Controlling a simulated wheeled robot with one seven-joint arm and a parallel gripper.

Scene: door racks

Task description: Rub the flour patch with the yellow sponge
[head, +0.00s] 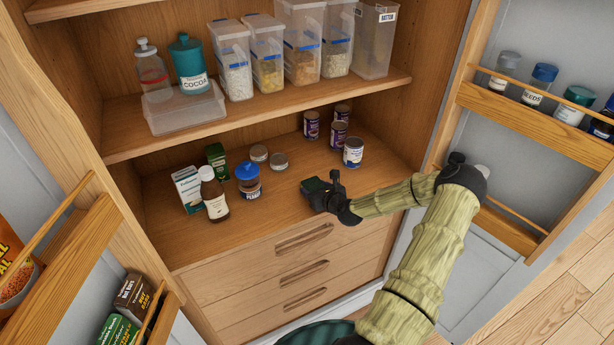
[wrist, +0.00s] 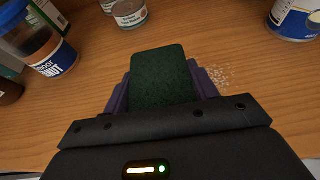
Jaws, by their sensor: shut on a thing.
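My gripper (head: 322,194) is low over the wooden shelf floor near its front edge, in the head view. In the wrist view my gripper (wrist: 162,92) is shut on a sponge (wrist: 162,72), with one purple finger on each side. The sponge's visible face is dark green; no yellow side shows. The flour patch (wrist: 218,77) is a scatter of white specks on the wood, just right of the sponge and right finger. I cannot make it out in the head view. Whether the sponge touches the wood is hidden, and so is any flour beneath it.
A blue-lidded peanut jar (head: 248,182), a brown bottle (head: 213,195) and boxes stand left. Low tins (head: 278,162) sit behind; a white-and-blue can (head: 353,152) stands back right, near the patch (wrist: 294,18). An upper shelf (head: 260,110) overhangs. The front strip is bare.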

